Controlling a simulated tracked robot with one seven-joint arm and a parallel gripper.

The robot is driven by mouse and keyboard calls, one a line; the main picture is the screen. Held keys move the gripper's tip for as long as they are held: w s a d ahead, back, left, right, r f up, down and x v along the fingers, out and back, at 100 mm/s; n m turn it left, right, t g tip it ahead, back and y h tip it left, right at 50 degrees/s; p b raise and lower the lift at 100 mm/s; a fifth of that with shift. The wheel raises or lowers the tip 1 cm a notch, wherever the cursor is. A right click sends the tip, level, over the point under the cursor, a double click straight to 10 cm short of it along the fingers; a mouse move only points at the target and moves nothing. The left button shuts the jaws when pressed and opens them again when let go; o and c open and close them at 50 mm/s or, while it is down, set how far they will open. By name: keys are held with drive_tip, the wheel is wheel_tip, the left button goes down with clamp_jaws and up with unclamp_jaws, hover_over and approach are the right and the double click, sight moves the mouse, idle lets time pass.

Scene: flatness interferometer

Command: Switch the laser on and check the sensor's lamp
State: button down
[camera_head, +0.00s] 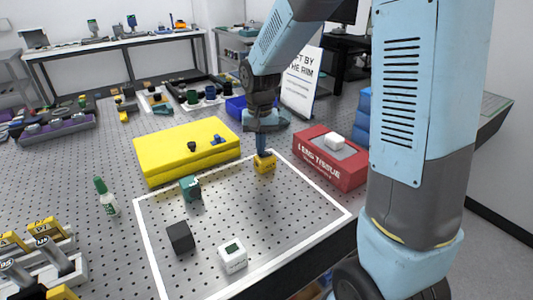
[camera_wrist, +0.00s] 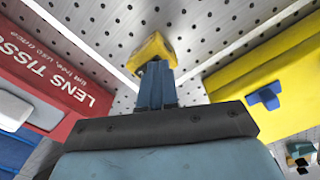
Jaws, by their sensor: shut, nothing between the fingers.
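My gripper (camera_head: 262,150) points straight down with its blue fingers together and empty. The tips are at the top of a small yellow box (camera_head: 264,166) near the back right corner of the white-outlined area; I cannot tell whether they touch it. In the wrist view, the fingertips (camera_wrist: 155,68) cover part of the yellow box (camera_wrist: 150,48). A teal device (camera_head: 190,188), a dark cube (camera_head: 180,237) and a white box with a small green display (camera_head: 232,256) stand in the same area. I cannot tell by marking which is laser or sensor, and see no lit lamp.
A yellow case (camera_head: 185,160) lies behind the outlined area, and a red lens tissue box (camera_head: 345,172) stands at its right. The middle of the outlined perforated plate (camera_head: 240,205) is free.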

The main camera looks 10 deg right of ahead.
drive_tip(key=shift+f, duration=0.25)
drive_tip(key=shift+r, duration=3.55)
drive_tip(key=s+d+r+t, duration=0.2)
drive_tip(key=s+d+r, duration=0.1)
drive_tip(key=s, duration=0.4)
drive_tip(key=s+d+r+n+t, duration=0.1)
drive_tip(key=s+d+r, duration=0.3)
drive_tip(key=s, duration=0.3)
drive_tip(key=s+d+r+t, duration=0.2)
drive_tip(key=s+d+r, duration=0.2)
drive_tip(key=s, duration=0.4)
drive_tip(key=shift+d+t, duration=0.3)
drive_tip(key=shift+d, duration=0.55)
